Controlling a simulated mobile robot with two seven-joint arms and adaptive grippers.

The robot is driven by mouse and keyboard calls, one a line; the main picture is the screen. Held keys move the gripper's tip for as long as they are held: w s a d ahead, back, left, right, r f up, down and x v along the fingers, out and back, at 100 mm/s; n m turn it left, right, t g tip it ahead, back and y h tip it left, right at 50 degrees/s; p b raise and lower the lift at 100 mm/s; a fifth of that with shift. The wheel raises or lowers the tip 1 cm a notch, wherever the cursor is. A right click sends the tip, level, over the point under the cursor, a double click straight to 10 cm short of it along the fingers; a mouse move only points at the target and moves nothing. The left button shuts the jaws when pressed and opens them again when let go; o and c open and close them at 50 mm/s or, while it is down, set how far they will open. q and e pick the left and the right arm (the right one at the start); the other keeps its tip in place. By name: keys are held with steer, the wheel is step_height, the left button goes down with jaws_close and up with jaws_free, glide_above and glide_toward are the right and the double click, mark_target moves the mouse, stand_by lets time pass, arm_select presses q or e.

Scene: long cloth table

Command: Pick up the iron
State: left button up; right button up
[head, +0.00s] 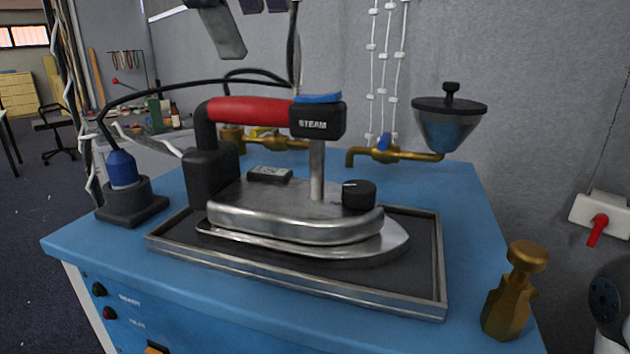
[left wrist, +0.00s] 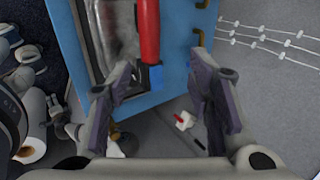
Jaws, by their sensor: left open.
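The iron (head: 300,222) has a silver soleplate, a red handle (head: 250,110) and a black block marked STEAM. It rests upright on a dark metal-rimmed tray (head: 190,262) on the blue table. My left gripper (head: 230,35), partly cut off by the top edge, is above the iron and apart from it. In the left wrist view the left gripper (left wrist: 165,90) is open and empty. Its fingers stand apart beyond the blue-tipped end of the red handle (left wrist: 148,35). Grey arm parts at the left of that view may include my right gripper (left wrist: 62,115), small and unclear.
A brass stamp-like piece (head: 513,290) stands right of the tray. A blue plug on a black base (head: 130,200) is at the left. Brass taps (head: 385,150) and a dark-lidded funnel (head: 449,125) are behind. A black cable arches over the iron. The blue tabletop (head: 440,185) has room behind the tray.

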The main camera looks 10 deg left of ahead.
mark_target(270, 104)
arm_select(q)
steer(key=x, duration=0.3)
steer(key=s+x, duration=0.1)
steer(key=x, duration=0.2)
steer(key=f+x, duration=0.1)
steer(key=x, duration=0.3)
steer(key=shift+s, duration=0.25)
steer(key=shift+w+f, duration=0.3)
steer(key=shift+s, duration=0.1)
steer(key=shift+c, duration=1.3)
jaws_close()
